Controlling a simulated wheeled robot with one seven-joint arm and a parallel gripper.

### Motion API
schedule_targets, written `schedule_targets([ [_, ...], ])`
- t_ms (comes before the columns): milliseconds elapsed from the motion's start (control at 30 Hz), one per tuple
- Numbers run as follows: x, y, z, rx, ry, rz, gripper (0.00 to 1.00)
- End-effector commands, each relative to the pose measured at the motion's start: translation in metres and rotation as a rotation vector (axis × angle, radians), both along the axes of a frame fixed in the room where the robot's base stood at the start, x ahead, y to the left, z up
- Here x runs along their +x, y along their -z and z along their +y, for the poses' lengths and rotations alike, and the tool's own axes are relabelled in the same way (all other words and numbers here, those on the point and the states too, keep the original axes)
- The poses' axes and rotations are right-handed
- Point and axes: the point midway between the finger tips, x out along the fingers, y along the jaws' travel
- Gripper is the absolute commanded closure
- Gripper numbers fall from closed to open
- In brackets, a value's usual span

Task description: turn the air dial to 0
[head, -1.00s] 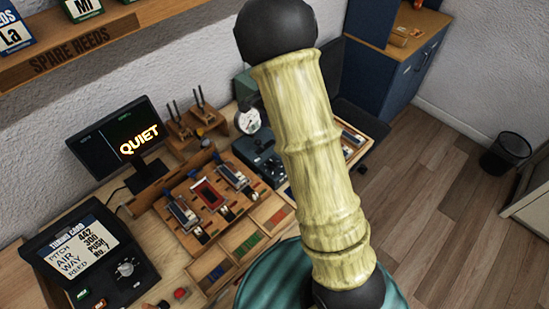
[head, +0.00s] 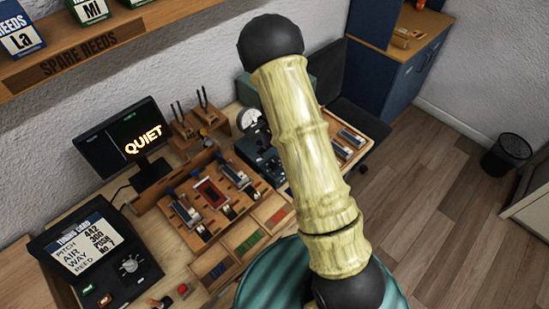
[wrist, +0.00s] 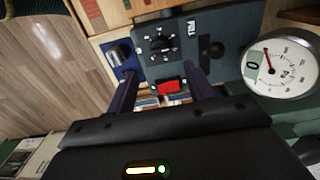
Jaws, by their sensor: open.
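The dial (wrist: 160,42), a black knob ringed by white marks, is on a dark grey-blue panel (wrist: 215,25) in the wrist view. I cannot read its setting. A round white gauge (wrist: 285,65) with a red needle is to its right, beside a small "0" plate. My gripper (wrist: 162,76) is open, its two dark fingers apart below the dial, with a red switch (wrist: 171,87) showing between them. I cannot tell the fingers' height above the panel. In the head view, part of the unit (head: 258,155) and the gauge (head: 250,119) show; my arm hides the gripper.
A monitor (head: 125,140) reads "QUIET". A tuning card box (head: 95,258) with its own knob is at the lower left. A wooden reed rack (head: 195,210) and open bins (head: 245,237) lie left of the unit. A blue cabinet is at the back right.

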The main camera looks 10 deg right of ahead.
Motion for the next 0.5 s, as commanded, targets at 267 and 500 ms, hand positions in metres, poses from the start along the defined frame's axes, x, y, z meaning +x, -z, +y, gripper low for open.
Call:
schedule_targets([
  [267,-0.001,0.041,0.0,0.0,-0.001,0.004,0.47],
  [500,0.0,0.073,0.001,0.0,-0.002,0.002,0.47],
])
